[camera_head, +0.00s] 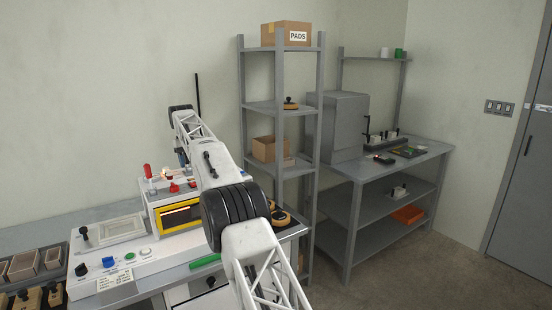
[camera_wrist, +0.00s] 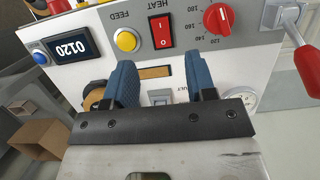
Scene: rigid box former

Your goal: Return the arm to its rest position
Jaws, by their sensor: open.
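My gripper (camera_wrist: 163,75) is open in the wrist view, its two blue fingers apart with nothing held between them. The fingers are in front of the white control panel (camera_wrist: 140,55) of the box former; I cannot tell whether they touch it. In the head view my white lattice arm reaches over the bench toward the box former (camera_head: 155,211), which has a yellow-framed window (camera_head: 181,214). My arm hides part of the machine, and the gripper is too small there to make out clearly.
The panel carries a red heat switch (camera_wrist: 162,31), a red dial (camera_wrist: 217,17), a yellow button (camera_wrist: 127,40) and a red-handled lever (camera_wrist: 309,67). A tall grey shelf rack (camera_head: 280,107) stands right of my arm. A grey workbench (camera_head: 395,164) is farther right.

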